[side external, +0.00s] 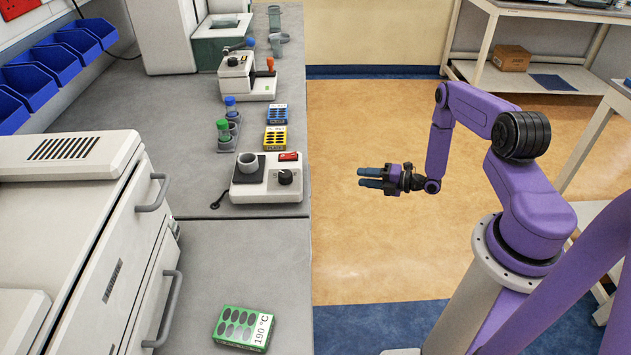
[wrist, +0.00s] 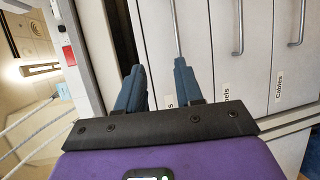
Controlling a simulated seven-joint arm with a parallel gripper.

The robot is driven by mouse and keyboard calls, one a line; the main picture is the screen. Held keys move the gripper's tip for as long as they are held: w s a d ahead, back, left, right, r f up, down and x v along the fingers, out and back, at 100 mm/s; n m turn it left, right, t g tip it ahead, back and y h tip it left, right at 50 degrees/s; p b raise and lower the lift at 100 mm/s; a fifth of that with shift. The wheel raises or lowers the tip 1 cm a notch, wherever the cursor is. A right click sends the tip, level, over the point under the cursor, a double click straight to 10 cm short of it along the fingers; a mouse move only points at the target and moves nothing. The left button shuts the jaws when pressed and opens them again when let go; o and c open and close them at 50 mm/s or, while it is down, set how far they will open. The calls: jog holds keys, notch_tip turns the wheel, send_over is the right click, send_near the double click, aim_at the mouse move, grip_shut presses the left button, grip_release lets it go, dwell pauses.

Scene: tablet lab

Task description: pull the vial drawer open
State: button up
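My gripper (side external: 368,178) hangs in the air over the tan floor, to the right of the grey bench, its fingers pointing left. In the wrist view my gripper (wrist: 157,68) is open, its two dark blue fingers apart with nothing between them. Beyond them are pale drawer fronts (wrist: 208,45) with metal bar handles, seen turned sideways. One label ends in "s" (wrist: 169,101) and is mostly hidden by a finger, so I cannot confirm it as the vial drawer. The nearest handle (wrist: 177,30) shows just beyond the right finger. The drawers look shut.
Other drawers carry a label ending "els" (wrist: 226,93) and a "Cables" label (wrist: 279,90). The grey bench (side external: 240,245) holds a hotplate-like device (side external: 268,178), a tube rack (side external: 228,135) and a green box (side external: 243,328). The floor around the gripper is clear.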

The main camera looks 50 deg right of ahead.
jog(key=f+x, duration=0.3)
jog(key=x, duration=1.5)
jog(key=shift+s+f, duration=0.15)
jog(key=shift+s, duration=0.1)
jog(key=shift+d, duration=0.1)
grip_shut()
dwell(1.1)
